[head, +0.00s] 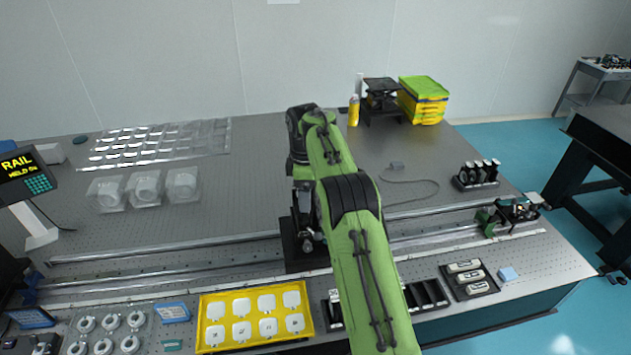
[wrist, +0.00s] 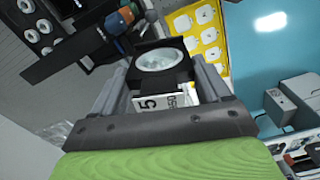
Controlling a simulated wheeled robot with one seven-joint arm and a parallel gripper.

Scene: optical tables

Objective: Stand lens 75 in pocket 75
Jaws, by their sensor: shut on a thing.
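In the wrist view, my gripper (wrist: 162,76) is shut on a lens (wrist: 158,60), a pale round glass in a square black mount. A white label (wrist: 150,102) on the mount shows a "5"; the rest is cut off or unclear. In the head view, my arm hides most of the gripper and the lens. A black slotted rack (head: 428,294) stands at the front of the table, partly behind my arm. It may hold pocket 75, but no pocket numbers can be read.
A rail (head: 160,255) with a black carriage (head: 300,259) crosses the table. A yellow tray (head: 203,318) of white pieces lies left of the rack. A black box with white pieces (head: 468,279) lies right of it. Several black holders (head: 475,176) stand at the right.

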